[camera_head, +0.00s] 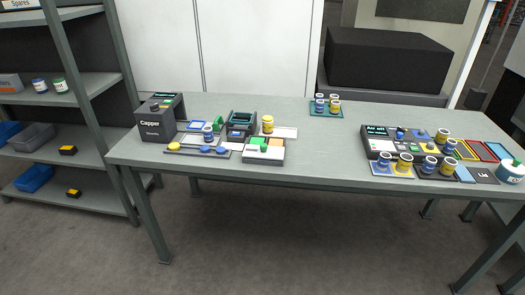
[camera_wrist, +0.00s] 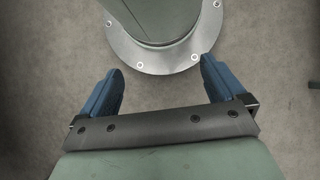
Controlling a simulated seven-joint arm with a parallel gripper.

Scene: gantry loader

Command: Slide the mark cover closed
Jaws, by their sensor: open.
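No part in view is legibly labelled as the mark cover, and I cannot tell which part it is. A dark unit with a teal top (camera_head: 242,118) stands at mid-table beside the machine labelled Capper (camera_head: 158,119). A dark console with a small display (camera_head: 376,131) stands at the right of the table; its details are too small to tell if a cover is open. My gripper (camera_wrist: 162,66) is open and empty in the wrist view, with blue fingers apart above the floor. It is not in the head view.
The grey table (camera_head: 320,150) has free room between its left and right groups. A low strip with yellow and blue knobs (camera_head: 197,150) lies along the front left. A box with orange and green tops (camera_head: 264,150) is beside it. Several jars (camera_head: 327,103) stand on a green tray.

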